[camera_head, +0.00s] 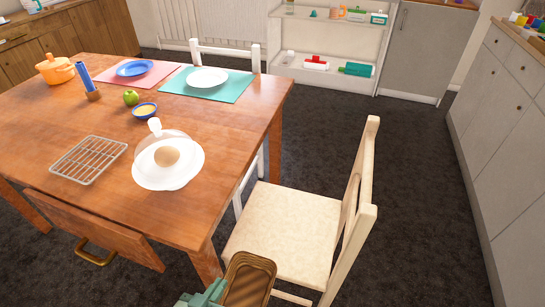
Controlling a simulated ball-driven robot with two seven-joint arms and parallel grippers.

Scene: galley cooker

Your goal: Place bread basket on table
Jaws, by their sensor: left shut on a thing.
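The bread basket (249,281) is a brown rectangular basket with a lighter rim, at the bottom edge of the head view. My left gripper (216,292), pale green, is shut on the basket's left side. The basket is partly cut off by the picture's lower edge. It appears beyond the table's near right corner, overlapping the front of the chair seat in the picture. The table (215,135) is a brown wooden one filling the left of the view. My right gripper is not in view.
On the table are a glass-domed plate (168,175), a wire rack (88,160), a small bowl (145,110), an apple (131,97), placemats with plates, and an orange pot (55,69). Bare tabletop shows near the right edge. A cream chair (285,230) stands right of the table.

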